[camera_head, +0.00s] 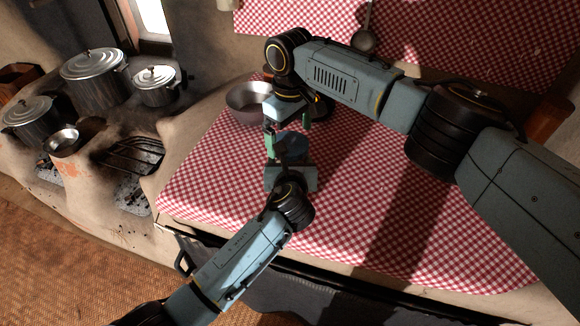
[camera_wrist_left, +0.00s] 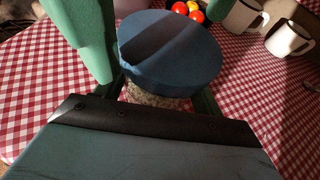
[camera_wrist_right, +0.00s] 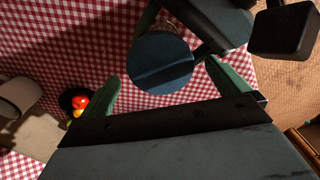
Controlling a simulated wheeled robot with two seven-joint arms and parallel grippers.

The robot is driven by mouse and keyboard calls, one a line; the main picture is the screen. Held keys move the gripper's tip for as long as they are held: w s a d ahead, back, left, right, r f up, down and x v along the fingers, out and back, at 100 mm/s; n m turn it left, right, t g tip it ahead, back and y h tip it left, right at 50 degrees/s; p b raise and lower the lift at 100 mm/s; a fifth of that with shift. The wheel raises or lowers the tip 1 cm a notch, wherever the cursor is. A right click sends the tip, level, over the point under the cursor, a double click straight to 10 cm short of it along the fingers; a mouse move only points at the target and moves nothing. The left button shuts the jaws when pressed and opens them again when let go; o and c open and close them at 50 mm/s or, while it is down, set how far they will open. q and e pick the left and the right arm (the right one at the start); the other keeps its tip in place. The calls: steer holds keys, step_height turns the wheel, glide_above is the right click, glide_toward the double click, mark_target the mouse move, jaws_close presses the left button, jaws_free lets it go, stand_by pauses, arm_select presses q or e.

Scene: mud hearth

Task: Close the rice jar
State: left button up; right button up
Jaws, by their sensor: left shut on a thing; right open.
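The rice jar (camera_wrist_left: 150,97) stands on the checked cloth, its pale grainy contents showing below a round blue lid (camera_wrist_left: 170,48). The lid sits on the jar's top; I cannot tell whether it is fastened. The lid also shows in the head view (camera_head: 292,146) and the right wrist view (camera_wrist_right: 158,62). My left gripper (camera_wrist_left: 152,84) is shut on the jar body, below the lid. My right gripper (camera_head: 287,128) is open above the lid; in the right wrist view the lid appears between and beyond its green fingers (camera_wrist_right: 168,80). The jar body is mostly hidden in the head view.
A metal bowl (camera_head: 238,103) stands just behind the grippers. White mugs (camera_wrist_left: 288,38) and a few red and yellow vegetables (camera_wrist_left: 195,13) are near the jar. A ladle (camera_head: 364,40) hangs at the back. Lidded pots (camera_head: 95,66) stand on the hearth to the left. The cloth's front right is clear.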

steer(key=shift+f, duration=1)
steer(key=c, duration=1.1)
steer(key=o, duration=1.1)
step_height(320, 180, up, 12)
